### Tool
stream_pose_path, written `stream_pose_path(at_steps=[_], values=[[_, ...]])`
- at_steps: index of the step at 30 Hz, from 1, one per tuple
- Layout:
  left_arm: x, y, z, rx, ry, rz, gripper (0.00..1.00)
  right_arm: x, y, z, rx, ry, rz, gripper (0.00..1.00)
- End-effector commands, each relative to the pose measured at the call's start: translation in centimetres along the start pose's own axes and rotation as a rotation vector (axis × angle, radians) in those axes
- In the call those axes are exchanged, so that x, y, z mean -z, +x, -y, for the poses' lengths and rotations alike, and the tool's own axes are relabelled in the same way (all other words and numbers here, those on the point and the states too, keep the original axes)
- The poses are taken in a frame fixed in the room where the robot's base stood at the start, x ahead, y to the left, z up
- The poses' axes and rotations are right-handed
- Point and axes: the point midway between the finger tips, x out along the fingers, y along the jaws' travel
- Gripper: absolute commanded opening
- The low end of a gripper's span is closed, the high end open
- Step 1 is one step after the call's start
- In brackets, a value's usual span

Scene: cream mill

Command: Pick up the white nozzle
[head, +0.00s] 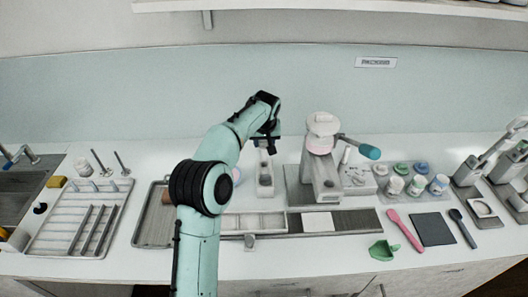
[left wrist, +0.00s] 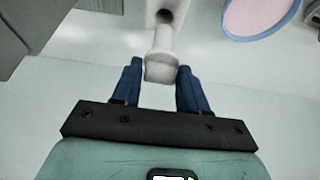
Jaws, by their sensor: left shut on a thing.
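The white nozzle (left wrist: 160,62) is a small pale tapered piece in the left wrist view. It sits between the two blue fingers of my left gripper (left wrist: 159,82), which is shut on it. In the head view my left gripper (head: 267,146) is over a small pale stand (head: 265,182), left of the machine. In the wrist view a pale part with a dark round hole lies just beyond the nozzle; I cannot tell if they touch. The nozzle is too small to make out clearly in the head view. My right gripper is not in view.
A white machine (head: 321,130) with a blue-ended handle (head: 369,152) stands just right of the gripper. A drying rack (head: 75,222) is on the left. Several lidded jars, a pink spatula (head: 403,229) and a green scoop (head: 383,250) are on the right.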

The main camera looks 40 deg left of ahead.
Motion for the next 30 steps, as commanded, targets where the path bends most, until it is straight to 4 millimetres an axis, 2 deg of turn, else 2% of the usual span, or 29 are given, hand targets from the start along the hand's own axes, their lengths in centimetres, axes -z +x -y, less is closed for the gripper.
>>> stream_pose_path(at_steps=[1,3,6,10,19,30], values=[[1.1,-1.9,-0.2,-0.006,-0.003,-0.011,0.14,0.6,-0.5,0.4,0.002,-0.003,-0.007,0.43],[1.8,-3.8,-0.2,-0.006,-0.003,-0.010,0.14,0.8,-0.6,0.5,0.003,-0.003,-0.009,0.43],[2.8,-6.4,-0.2,-0.005,-0.002,-0.007,0.14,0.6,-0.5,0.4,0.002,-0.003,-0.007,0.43],[3.6,-8.6,-0.1,-0.002,-0.001,-0.004,0.14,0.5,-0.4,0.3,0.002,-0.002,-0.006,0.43],[4.5,-10.6,-0.1,-0.001,0.000,-0.002,0.14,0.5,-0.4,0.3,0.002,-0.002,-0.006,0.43],[4.5,-10.8,-0.1,-0.001,0.001,0.000,0.14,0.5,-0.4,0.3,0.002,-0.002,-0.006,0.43]])
